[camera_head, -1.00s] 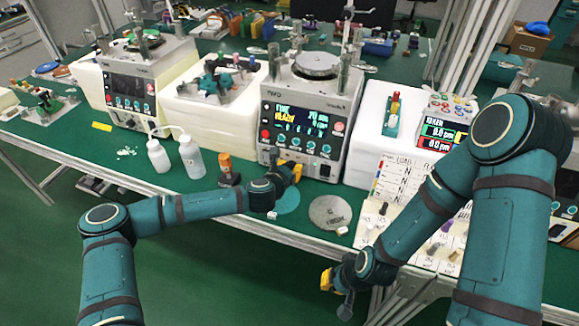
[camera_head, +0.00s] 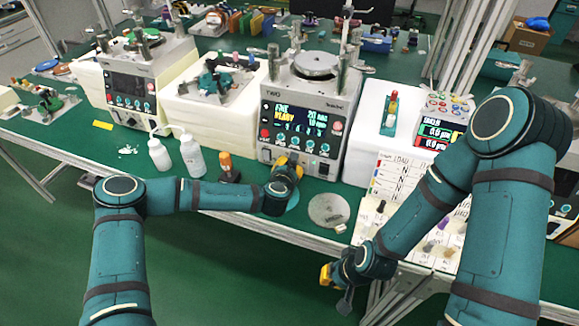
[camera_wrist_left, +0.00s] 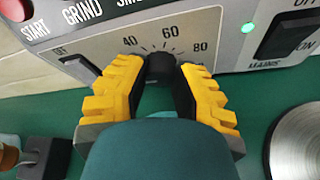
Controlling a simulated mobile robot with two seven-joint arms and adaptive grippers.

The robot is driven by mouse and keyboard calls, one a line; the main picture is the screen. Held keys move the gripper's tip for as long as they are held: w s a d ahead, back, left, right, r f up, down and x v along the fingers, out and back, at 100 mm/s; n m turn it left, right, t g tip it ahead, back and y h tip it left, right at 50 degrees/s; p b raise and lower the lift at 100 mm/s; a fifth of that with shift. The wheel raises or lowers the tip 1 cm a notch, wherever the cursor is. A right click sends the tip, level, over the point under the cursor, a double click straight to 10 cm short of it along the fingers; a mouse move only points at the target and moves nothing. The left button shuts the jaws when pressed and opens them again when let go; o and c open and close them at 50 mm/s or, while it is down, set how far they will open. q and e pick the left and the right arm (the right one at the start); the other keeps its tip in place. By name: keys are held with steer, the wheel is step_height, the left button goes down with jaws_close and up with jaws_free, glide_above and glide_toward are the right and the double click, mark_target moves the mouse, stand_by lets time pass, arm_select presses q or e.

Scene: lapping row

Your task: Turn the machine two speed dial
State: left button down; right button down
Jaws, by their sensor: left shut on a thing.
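Machine two (camera_head: 262,115) is the grey lapping machine in the middle of the bench, with a lit screen (camera_head: 297,117) and a row of small knobs. Its black speed dial (camera_wrist_left: 161,67) shows in the left wrist view, under a scale with 40, 60 and 80. My left gripper (camera_wrist_left: 161,80) is shut on the dial, with a yellow finger on each side. In the head view my left gripper (camera_head: 289,165) is at the machine's lower front and hides the dial. My right gripper (camera_head: 327,276) hangs by the bench's front edge, away from the machine; its fingers are unclear.
A grey disc (camera_head: 328,210) lies right of the gripper. The MAINS switch (camera_wrist_left: 283,36) is right of the dial. A load chart (camera_head: 392,176) stands further right.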

arm_select(q)
steer(key=shift+a+f, duration=0.1)
steer(key=c, duration=0.7)
jaws_free()
steer(key=v, duration=1.2)
